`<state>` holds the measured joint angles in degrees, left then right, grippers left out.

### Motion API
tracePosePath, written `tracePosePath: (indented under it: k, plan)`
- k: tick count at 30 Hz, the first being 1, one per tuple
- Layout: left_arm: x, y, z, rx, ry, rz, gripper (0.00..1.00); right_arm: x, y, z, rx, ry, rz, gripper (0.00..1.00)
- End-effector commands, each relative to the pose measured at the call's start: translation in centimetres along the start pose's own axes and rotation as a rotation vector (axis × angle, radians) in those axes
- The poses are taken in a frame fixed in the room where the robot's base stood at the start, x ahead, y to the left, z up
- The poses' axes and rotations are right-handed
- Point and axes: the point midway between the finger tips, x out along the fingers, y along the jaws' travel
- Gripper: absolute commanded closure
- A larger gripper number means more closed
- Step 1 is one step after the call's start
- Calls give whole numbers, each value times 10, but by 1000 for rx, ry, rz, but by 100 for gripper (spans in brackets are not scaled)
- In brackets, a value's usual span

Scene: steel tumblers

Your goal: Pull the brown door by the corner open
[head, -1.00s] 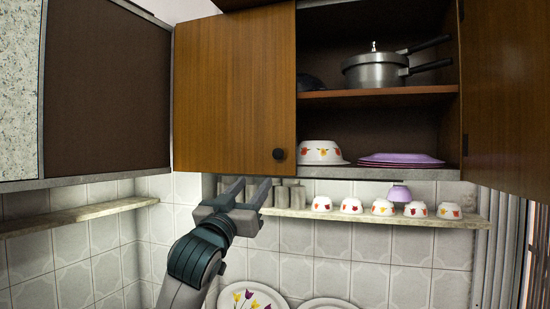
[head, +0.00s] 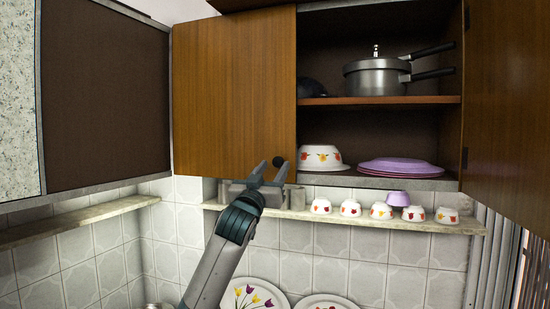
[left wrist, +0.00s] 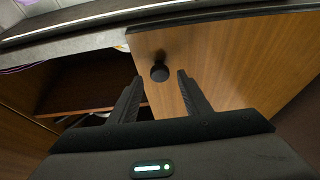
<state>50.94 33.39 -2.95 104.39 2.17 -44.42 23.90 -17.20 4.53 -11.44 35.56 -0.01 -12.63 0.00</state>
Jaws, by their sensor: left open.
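The brown wooden door (head: 232,90) by the corner hangs at the left of the wall cabinet and covers its left part. Its round dark knob (head: 278,161) sits near the lower right corner. My left gripper (head: 272,169) is just below and in front of the knob, fingers pointing up, open and empty. In the left wrist view the knob (left wrist: 160,72) shows between the spread fingertips, slightly beyond them, with a gap on each side; the door (left wrist: 235,60) fills the right side. I cannot tell whether the fingers touch it. My right gripper is not in view.
The cabinet's right side is open, holding a pressure cooker (head: 378,76), a flowered bowl (head: 320,157) and purple plates (head: 400,166). Its right door (head: 510,100) stands swung out. A narrow ledge (head: 335,213) below carries canisters and small bowls. A dark-panelled cabinet (head: 105,100) stands at the left.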

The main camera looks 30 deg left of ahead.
Motion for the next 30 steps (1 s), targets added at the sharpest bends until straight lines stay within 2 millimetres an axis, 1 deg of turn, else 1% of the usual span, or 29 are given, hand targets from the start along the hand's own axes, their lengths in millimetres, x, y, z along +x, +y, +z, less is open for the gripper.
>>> tracePosePath:
  k: [1,6,17,18,20,21,22,23,30]
  plan:
    - [7,0,-3,0,-1,0,56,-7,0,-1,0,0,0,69]
    - [18,0,-1,0,-1,0,56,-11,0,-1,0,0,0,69]
    - [20,0,0,0,0,0,56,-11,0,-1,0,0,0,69]
    - [20,0,0,0,0,0,66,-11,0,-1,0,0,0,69]
    - [20,0,0,0,0,0,80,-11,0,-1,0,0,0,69]
    - [20,0,0,0,0,0,90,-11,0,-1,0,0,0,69]
    - [20,0,0,0,0,0,97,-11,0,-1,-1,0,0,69]
    - [20,0,0,0,0,0,100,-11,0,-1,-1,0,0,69]
    - [18,-3,0,1,0,0,100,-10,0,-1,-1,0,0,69]
